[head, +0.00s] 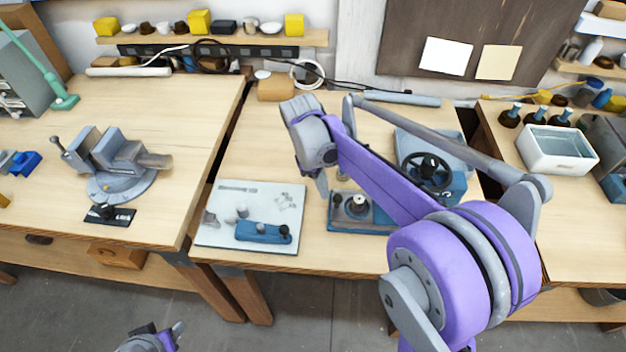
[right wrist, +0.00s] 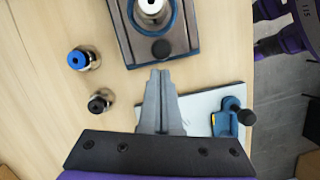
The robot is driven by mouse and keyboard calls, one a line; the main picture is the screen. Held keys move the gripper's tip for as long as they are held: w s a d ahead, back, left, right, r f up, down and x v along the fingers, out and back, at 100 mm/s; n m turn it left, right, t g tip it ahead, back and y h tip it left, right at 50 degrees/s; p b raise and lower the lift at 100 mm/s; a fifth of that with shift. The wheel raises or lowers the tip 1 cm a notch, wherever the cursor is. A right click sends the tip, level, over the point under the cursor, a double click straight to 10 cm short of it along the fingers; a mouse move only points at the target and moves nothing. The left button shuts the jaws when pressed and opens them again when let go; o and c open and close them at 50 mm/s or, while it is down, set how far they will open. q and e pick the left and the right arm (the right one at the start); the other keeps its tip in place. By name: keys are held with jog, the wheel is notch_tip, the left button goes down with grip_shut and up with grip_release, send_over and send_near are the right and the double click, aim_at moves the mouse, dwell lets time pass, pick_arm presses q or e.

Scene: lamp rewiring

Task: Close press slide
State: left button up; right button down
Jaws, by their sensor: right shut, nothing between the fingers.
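A blue-edged grey fixture (head: 362,226) with a black knob and a pale round part stands on the middle bench; I take it to be the press slide. In the right wrist view the fixture (right wrist: 181,46) is at the top, its black knob (right wrist: 160,49) on the edge facing my gripper. My right gripper (head: 322,190) is shut and empty, just left of the fixture. In the right wrist view its fingertips (right wrist: 160,75) point at the knob with a small visible gap. My left gripper (head: 172,335) is partly cut off at the bottom edge; its jaw opening is unclear.
A pale mat (head: 222,196) with a blue tool (head: 263,232) lies left of the fixture. A blue machine with a black handwheel (head: 428,171) stands behind, right. Two small fittings, blue-topped (right wrist: 80,60) and black-topped (right wrist: 99,104), stand nearby. A vise (head: 115,155) is on the left bench.

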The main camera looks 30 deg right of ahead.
jog(key=shift+s+d, duration=0.15)
jog(key=shift+s, duration=0.05)
jog(key=s+d, duration=0.2)
jog(key=d, duration=0.2)
jog(key=s+d, duration=0.3)
jog(key=d, duration=0.1)
jog(key=s+d+b, duration=0.1)
jog(key=s+d, duration=0.1)
jog(key=d, duration=0.1)
jog(key=shift+s+d, duration=0.15)
jog(key=shift+d, duration=0.25)
jog(key=shift+w+a, duration=0.3)
jog(key=shift+w, duration=0.15)
jog(key=shift+w+a+r, duration=0.15)
jog(key=shift+w+a, duration=0.95)
jog(key=shift+w, duration=0.1)
jog(key=v, duration=0.9)
jog(key=shift+r, duration=0.35)
